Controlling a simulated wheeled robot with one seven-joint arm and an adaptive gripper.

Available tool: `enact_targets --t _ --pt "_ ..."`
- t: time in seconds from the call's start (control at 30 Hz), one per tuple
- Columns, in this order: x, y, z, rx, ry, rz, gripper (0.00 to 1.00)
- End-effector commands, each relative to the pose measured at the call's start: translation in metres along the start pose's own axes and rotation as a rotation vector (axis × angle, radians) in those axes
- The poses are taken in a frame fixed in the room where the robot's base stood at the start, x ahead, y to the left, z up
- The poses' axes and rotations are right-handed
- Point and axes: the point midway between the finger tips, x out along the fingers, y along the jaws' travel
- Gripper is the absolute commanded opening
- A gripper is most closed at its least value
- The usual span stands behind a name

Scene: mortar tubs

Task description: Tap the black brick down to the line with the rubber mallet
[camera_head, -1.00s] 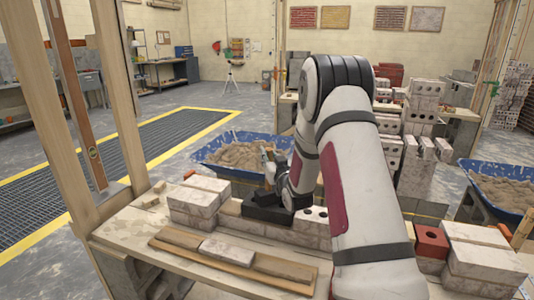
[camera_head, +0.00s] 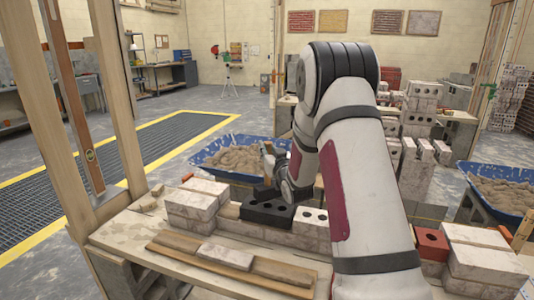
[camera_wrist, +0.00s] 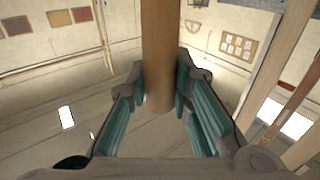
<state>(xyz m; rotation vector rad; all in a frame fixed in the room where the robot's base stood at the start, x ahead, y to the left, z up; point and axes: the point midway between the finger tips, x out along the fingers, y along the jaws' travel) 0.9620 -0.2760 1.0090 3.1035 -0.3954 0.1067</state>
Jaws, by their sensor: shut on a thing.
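The black brick (camera_head: 258,213) sits in the course of pale bricks on the bench, with holes showing in its top. My gripper (camera_head: 274,167) is above it, partly hidden by my arm. In the wrist view my gripper (camera_wrist: 160,100) is shut on the mallet's round wooden handle (camera_wrist: 160,50), which stands between the two green-padded fingers. A dark shape just over the black brick looks like the mallet head (camera_head: 266,194); it appears apart from the brick. I cannot make out the line.
Pale bricks (camera_head: 190,203) are stacked left of the black brick, and more lie to its right. Wooden boards (camera_head: 230,262) lie along the bench front. A wooden post (camera_head: 118,110) rises at left. Blue mortar tubs (camera_head: 215,158) stand behind. A red brick (camera_head: 431,243) is at right.

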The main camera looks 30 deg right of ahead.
Motion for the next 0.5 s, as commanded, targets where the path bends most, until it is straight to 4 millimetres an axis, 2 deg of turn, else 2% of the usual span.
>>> enact_targets --t 0.17,0.5 --pt "0.0007 -0.0008 0.0056 -0.001 0.011 0.000 0.00" --pt "-0.0008 0.0005 0.0023 0.001 0.014 0.001 0.00"
